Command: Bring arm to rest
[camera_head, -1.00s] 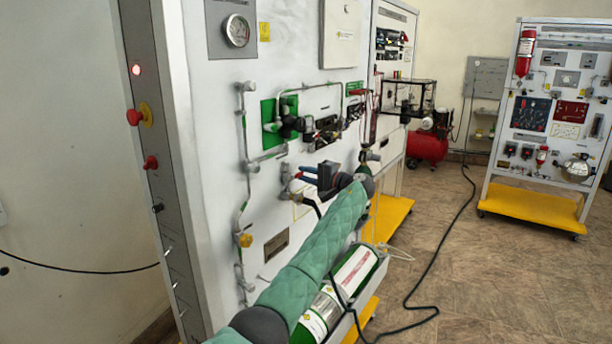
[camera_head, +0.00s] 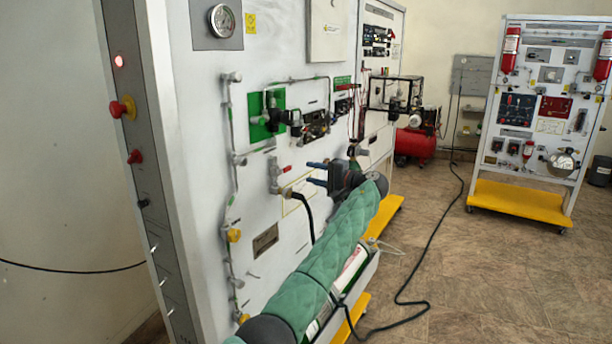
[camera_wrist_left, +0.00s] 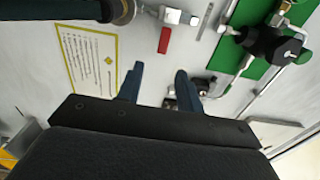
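My left arm, in a green padded sleeve, comes in along the bottom of the head view. Its left gripper (camera_head: 312,173) has two blue fingers pointing left towards the white panel (camera_head: 200,130). The fingers are apart with nothing between them, and this also shows in the left wrist view (camera_wrist_left: 157,84). A valve with a red handle (camera_head: 286,169) sits on the panel just left of the fingertips, apart from them. In the wrist view the red handle (camera_wrist_left: 164,40) lies beyond the fingertips. My right gripper is not in view.
A black hose (camera_head: 306,212) hangs below the valve. A green cylinder (camera_head: 318,322) lies partly hidden behind my arm. A gauge (camera_head: 222,20) and grey pipes are on the panel. A second stand (camera_head: 545,110) with a yellow base is at right. The floor between is open, crossed by a cable.

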